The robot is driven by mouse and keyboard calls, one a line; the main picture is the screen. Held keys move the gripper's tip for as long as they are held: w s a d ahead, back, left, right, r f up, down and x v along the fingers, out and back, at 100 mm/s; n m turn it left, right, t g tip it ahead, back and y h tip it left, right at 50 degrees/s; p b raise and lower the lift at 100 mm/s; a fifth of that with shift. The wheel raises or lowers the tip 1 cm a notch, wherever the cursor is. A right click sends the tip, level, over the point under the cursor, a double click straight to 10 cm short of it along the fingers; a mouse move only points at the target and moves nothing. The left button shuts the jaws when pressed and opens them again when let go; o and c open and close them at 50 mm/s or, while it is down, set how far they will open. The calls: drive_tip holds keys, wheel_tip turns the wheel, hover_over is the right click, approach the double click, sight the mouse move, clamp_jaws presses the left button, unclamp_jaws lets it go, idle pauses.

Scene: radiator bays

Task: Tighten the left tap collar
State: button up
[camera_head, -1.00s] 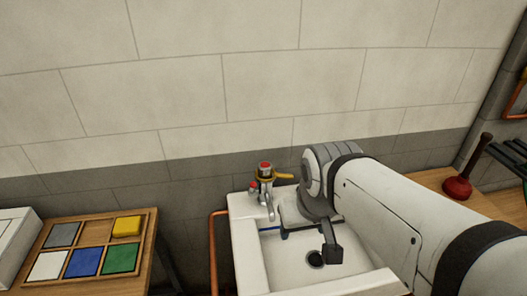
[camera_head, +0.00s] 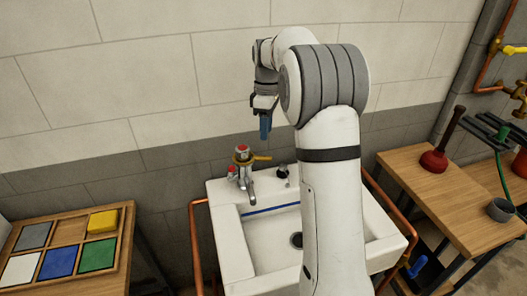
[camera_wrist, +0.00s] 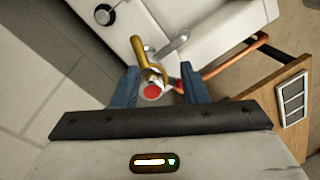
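The left tap (camera_head: 246,178) stands upright at the back left of the white sink, with a red cap (camera_head: 243,148) on top. Its brass collar (camera_head: 258,158) sits below the cap, with a handle pointing right. In the wrist view the brass collar (camera_wrist: 148,58) and red cap (camera_wrist: 152,92) appear in the gap between my fingers. My gripper (camera_head: 265,130) points down above the tap and slightly to its right in the head view, apart from it. Its two blue fingers stand apart and hold nothing in the wrist view (camera_wrist: 158,76).
A black-topped fitting (camera_head: 283,172) stands on the sink (camera_head: 225,225) right of the tap. A copper pipe (camera_head: 193,240) runs at the sink's left. A tray of coloured tiles (camera_head: 128,235) is at left. A plunger (camera_head: 434,160) stands on the right bench (camera_head: 450,205).

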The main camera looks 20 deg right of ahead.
sight(253, 158)
drive_tip(key=w+f, duration=0.1)
drive_tip(key=f, duration=0.3)
drive_tip(key=f+n, duration=0.1)
drive_tip(key=f, duration=0.2)
drive_tip(key=w+d+f+n, duration=0.1)
drive_tip(key=f, duration=0.3)
drive_tip(key=shift+w+f+g, duration=0.35)
drive_tip(key=shift+g, duration=0.05)
drive_tip(key=shift+c, duration=0.2)
clamp_jaws()
